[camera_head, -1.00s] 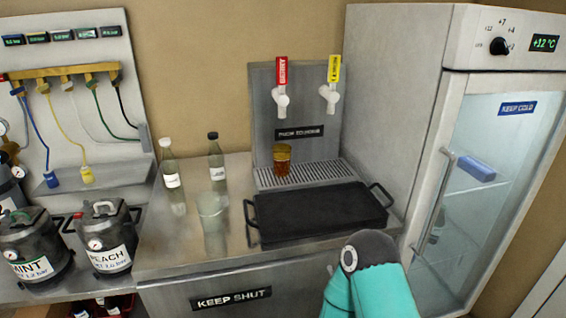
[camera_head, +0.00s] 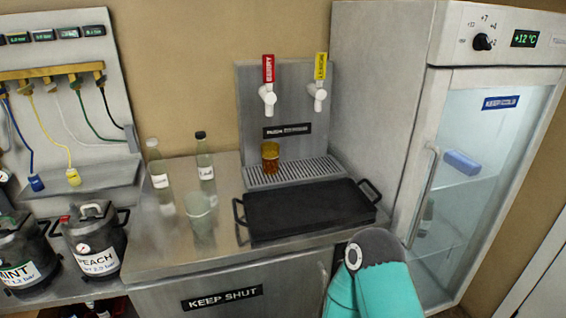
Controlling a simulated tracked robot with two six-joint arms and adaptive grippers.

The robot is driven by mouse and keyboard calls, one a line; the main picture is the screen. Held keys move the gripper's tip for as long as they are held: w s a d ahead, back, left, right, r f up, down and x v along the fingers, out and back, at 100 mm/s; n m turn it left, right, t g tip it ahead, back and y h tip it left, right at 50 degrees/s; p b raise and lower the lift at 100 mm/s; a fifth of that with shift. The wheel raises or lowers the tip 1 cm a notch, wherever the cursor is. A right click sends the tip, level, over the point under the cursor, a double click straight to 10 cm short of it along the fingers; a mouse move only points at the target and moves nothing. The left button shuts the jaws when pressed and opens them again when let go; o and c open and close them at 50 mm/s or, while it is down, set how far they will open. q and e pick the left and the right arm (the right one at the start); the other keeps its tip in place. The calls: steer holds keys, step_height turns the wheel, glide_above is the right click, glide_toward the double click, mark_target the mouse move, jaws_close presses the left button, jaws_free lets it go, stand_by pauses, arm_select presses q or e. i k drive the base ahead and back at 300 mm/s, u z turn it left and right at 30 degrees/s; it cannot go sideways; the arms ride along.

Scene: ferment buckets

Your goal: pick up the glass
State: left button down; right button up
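An amber-coloured glass (camera_head: 270,157) stands upright on the drip grate (camera_head: 315,168), below the red-handled tap (camera_head: 268,86). A pale, see-through glass (camera_head: 199,209) stands upright on the steel counter, left of the black tray (camera_head: 308,210). It looks empty. Neither gripper shows in the head view. A teal link of my own arm enters at the bottom, in front of the counter, and is apart from both glasses.
Two bottles, one white-capped (camera_head: 158,175) and one dark-capped (camera_head: 205,165), stand behind the pale glass. A yellow-handled tap (camera_head: 319,82) is beside the red one. Kegs (camera_head: 95,242) stand at left; a closed glass-door fridge (camera_head: 480,150) is at right.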

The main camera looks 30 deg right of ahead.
mark_target(270, 159)
steer(key=u, duration=0.15)
steer(key=i, duration=0.2)
steer(key=z, duration=3.2)
steer(key=k, duration=0.5)
steer(key=z, duration=0.45)
steer(key=i, duration=1.15)
steer(key=u, duration=1.3)
steer(key=i, duration=0.15)
steer(key=u, duration=1.95)
